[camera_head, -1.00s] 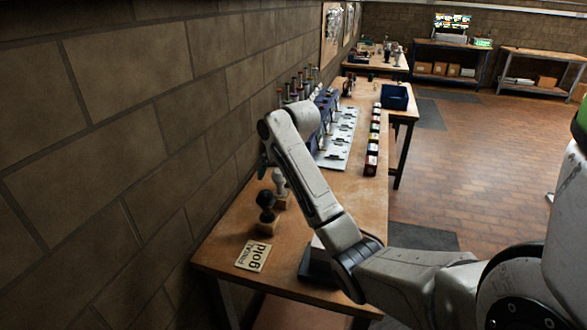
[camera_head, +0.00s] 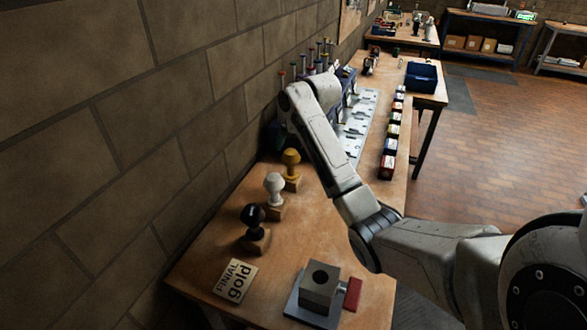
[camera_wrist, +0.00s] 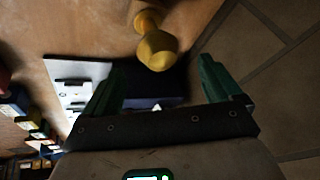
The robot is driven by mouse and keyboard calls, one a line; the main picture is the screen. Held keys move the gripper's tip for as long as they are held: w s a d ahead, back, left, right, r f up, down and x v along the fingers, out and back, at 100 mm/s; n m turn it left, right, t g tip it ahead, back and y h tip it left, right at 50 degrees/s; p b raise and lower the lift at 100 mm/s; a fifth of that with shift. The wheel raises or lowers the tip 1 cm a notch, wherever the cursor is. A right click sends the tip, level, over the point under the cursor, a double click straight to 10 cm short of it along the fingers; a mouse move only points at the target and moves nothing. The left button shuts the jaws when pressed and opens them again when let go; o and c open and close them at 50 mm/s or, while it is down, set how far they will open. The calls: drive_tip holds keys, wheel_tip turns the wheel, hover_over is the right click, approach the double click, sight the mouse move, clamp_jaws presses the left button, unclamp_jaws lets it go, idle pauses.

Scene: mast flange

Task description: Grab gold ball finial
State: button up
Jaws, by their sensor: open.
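The gold ball finial (camera_head: 291,159) stands on a small wooden block near the wall, the farthest of three finials in a row. In the wrist view the gold finial (camera_wrist: 157,48) is seen close, its ball end towards my gripper (camera_wrist: 159,66). The two green fingers are apart and empty, one on each side of the ball's line; the ball sits just beyond the fingertips. In the head view my gripper (camera_head: 281,134) is mostly hidden behind my forearm, just beyond the gold finial. A card (camera_head: 235,282) reading "FINIAL gold" lies on the bench.
A white finial (camera_head: 274,187) and a black finial (camera_head: 254,216) stand nearer on the bench. A grey block with a round hole (camera_head: 320,287) is at the front. Small boxes (camera_head: 391,145), a metal plate (camera_head: 357,125) and a blue bin (camera_head: 421,76) are farther back. The brick wall is close at left.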

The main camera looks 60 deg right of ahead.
sight(293, 151)
drive_tip(key=x, duration=0.3)
drive_tip(key=shift+d+f, duration=0.1)
drive_tip(key=shift+f, duration=0.1)
drive_tip(key=shift+p+x, duration=0.65)
drive_tip(key=shift+x, duration=2.1)
drive_tip(key=shift+s+f, duration=0.15)
drive_tip(key=shift+s, duration=0.05)
drive_tip(key=shift+c, duration=0.4)
drive_tip(key=c, duration=1.1)
